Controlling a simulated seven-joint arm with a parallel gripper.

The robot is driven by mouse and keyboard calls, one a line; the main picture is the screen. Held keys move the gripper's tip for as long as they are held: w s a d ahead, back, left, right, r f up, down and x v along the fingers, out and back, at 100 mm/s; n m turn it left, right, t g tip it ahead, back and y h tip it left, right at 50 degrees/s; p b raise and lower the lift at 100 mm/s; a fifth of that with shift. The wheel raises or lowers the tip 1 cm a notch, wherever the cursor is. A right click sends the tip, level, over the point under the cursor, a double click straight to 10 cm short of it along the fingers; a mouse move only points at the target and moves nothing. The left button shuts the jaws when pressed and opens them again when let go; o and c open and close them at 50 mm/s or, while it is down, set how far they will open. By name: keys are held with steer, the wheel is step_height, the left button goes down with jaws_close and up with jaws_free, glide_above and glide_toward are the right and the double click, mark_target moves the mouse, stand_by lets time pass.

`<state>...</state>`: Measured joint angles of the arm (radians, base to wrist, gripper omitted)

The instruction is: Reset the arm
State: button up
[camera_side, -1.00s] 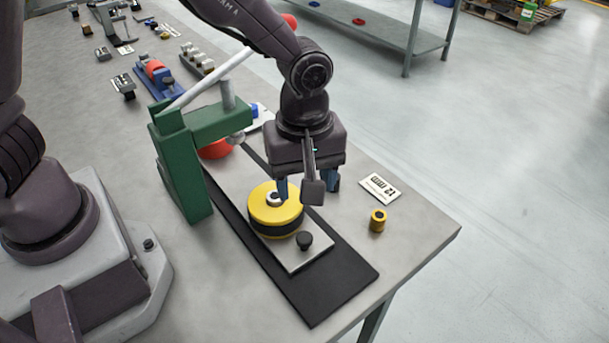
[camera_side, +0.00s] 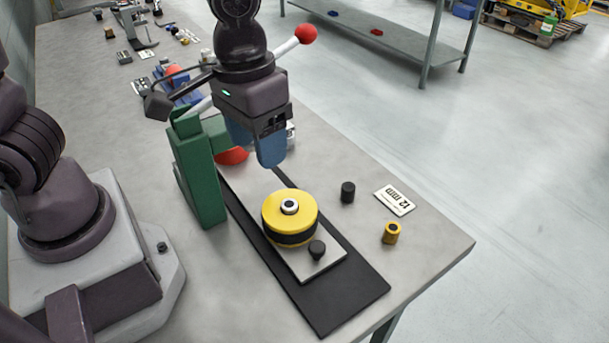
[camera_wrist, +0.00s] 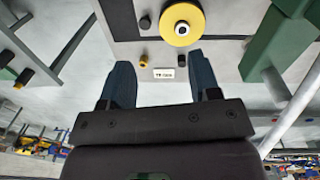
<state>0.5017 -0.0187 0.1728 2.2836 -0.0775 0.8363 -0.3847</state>
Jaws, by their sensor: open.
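My gripper (camera_side: 258,148) hangs in the air beside the green press and above the back part of the sliding plate, empty. In the wrist view my gripper (camera_wrist: 158,85) shows two blue fingers spread wide with nothing between them. The yellow and black round carrier (camera_side: 290,212) sits on the light sliding plate (camera_side: 318,262), with a light ring and dark centre on top. The carrier also shows in the wrist view (camera_wrist: 190,16). The green press (camera_side: 200,180) stands left of the carrier. Its lever ends in a red ball (camera_side: 305,33) and is partly hidden behind my arm.
A black knob (camera_side: 316,250) is at the plate's front. Several fixtures line the back bench. The front right corner is clear.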

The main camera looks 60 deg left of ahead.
steer(key=s+a+r+m+t, duration=0.1)
steer(key=s+a+r+t, duration=0.4)
steer(key=a+r, duration=0.5)
steer(key=shift+s+y, duration=0.4)
steer(key=shift+s, duration=0.25)
steer(key=shift+r, duration=0.1)
stand_by(0.8)
